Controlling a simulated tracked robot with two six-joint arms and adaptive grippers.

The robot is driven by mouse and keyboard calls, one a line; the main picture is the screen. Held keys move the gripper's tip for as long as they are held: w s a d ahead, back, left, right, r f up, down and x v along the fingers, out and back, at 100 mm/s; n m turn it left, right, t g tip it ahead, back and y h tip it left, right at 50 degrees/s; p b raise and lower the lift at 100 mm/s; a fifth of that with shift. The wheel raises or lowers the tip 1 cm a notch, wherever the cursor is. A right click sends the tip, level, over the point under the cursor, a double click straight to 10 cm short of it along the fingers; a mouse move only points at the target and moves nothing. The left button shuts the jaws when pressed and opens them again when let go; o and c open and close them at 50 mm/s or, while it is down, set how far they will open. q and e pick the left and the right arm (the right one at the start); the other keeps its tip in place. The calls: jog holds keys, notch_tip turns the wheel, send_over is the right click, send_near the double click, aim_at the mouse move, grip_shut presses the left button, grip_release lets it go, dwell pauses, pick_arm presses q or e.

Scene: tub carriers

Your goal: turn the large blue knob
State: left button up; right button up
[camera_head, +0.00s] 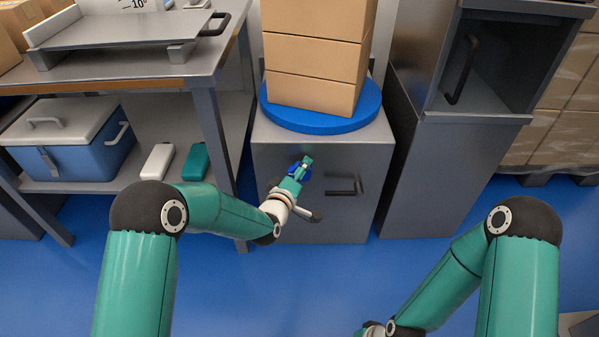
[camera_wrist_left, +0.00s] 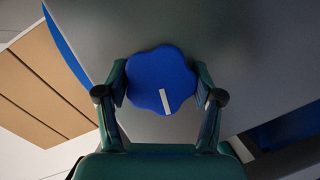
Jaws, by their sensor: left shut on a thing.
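The large blue knob (camera_wrist_left: 150,72) has a lobed outline and a white mark, and sits on the front of a grey cabinet (camera_head: 268,215). In the left wrist view it lies between the two fingers of my left gripper (camera_wrist_left: 162,85), which is shut on it. In the head view my left gripper (camera_head: 302,172) reaches the cabinet front and hides most of the knob, with a little blue showing (camera_head: 294,169). The white mark points down and slightly right in the wrist view. My right gripper is out of sight below the head view's bottom edge.
Stacked boxes (camera_head: 315,60) stand on a blue round plate (camera_head: 330,122) on the cabinet. A dark handle (camera_head: 343,187) is right of the knob. A metal table (camera_head: 110,75) with a blue cooler (camera_head: 85,155) below is left; a tall grey cabinet (camera_head: 420,160) is right. Blue floor lies in front.

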pick_arm(q)
jog(key=shift+a+f+n, duration=0.15)
jog(key=shift+f+n, duration=0.1)
jog(key=shift+n, duration=0.45)
jog(key=shift+h, duration=0.3)
jog(key=o, duration=1.1)
jog(key=shift+o, duration=0.2)
jog(key=shift+r, duration=0.1)
jog(key=v, duration=1.2)
jog(key=shift+f, duration=0.3)
